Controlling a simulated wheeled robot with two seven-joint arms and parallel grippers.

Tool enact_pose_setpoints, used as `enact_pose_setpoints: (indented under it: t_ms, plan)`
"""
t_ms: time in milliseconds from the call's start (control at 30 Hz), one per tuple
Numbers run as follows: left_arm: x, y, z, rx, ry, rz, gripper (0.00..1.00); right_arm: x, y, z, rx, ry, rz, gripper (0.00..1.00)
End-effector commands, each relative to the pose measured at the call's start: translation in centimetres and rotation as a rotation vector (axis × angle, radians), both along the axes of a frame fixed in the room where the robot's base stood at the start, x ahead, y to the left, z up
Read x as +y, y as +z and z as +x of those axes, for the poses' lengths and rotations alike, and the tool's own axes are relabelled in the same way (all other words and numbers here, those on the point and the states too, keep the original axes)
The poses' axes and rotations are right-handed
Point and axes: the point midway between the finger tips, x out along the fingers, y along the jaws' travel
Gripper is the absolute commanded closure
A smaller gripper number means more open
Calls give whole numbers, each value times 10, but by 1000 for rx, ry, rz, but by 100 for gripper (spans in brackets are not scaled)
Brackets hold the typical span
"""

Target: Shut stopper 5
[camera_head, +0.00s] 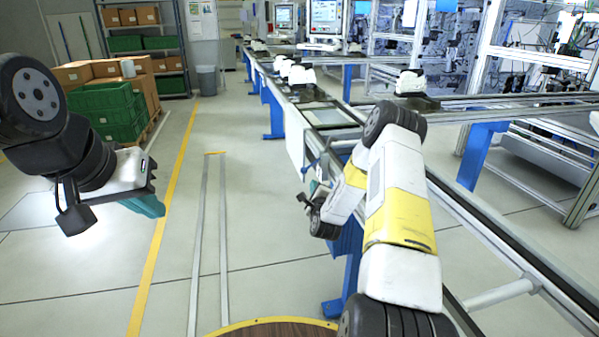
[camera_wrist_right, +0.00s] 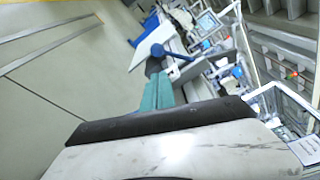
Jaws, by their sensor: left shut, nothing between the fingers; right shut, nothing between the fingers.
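A blue lever handle (camera_wrist_right: 172,52) with a grey body shows in the right wrist view, just beyond my right fingertips, at the side of the conveyor. I cannot read a number on it, so I cannot tell whether it is stopper 5. In the head view a small blue part (camera_head: 312,166) shows at the conveyor's near side. My right gripper (camera_wrist_right: 157,86) has its teal fingers together and empty, pointing toward the lever; whether they touch it is unclear. My left gripper (camera_head: 150,205) is shut and empty over the floor at left, away from the conveyor.
The conveyor (camera_head: 480,222) runs from the front right to the back, with several white carriers farther along. A white panel (camera_head: 294,135) hangs at its side. Green crates (camera_head: 105,108) and cartons stand at back left. The floor (camera_head: 265,240) between is clear.

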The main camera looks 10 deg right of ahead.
Motion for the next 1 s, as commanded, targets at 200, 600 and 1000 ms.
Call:
enact_pose_setpoints:
  t_ms: [200,600,1000]
  plan:
    - [0,0,0,0,0,0,100,-1,-1,0,-5,-4,6,100]
    - [0,0,0,0,0,0,100,-4,-3,31,-6,-3,3,100]
    - [0,0,0,0,0,0,100,-11,-8,92,-4,-2,3,100]
